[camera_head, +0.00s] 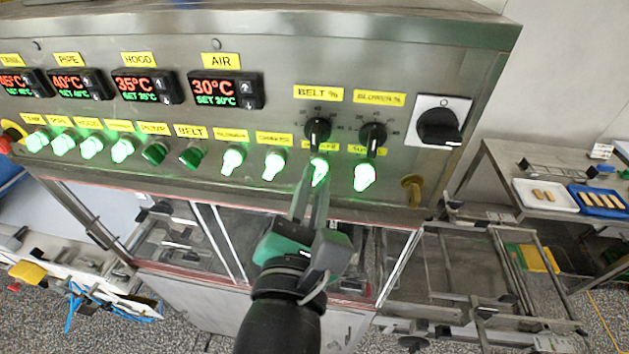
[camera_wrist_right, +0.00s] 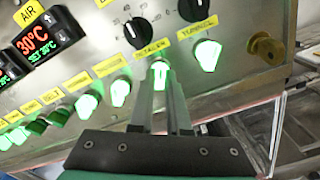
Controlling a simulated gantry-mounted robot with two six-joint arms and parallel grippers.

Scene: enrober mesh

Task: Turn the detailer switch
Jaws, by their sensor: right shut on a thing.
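The detailer switch (camera_head: 320,168) is a green-lit rotary switch in the lower row of the steel control panel, under the belt % knob. In the right wrist view the detailer switch (camera_wrist_right: 160,72) glows green below its yellow label (camera_wrist_right: 153,52). My right gripper (camera_head: 313,184) reaches up to the panel from below, its two narrow fingers shut on the switch. In the wrist view the right gripper (camera_wrist_right: 162,88) has a fingertip on each side of the switch, partly covering it. My left gripper is not in view.
A lit green switch (camera_head: 364,177) stands close on the right and another lit switch (camera_head: 273,165) on the left. The belt % knob (camera_head: 318,130) and blower % knob (camera_head: 373,138) are above. A black main switch (camera_head: 439,127) and a brass key lock (camera_head: 412,190) are further right.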

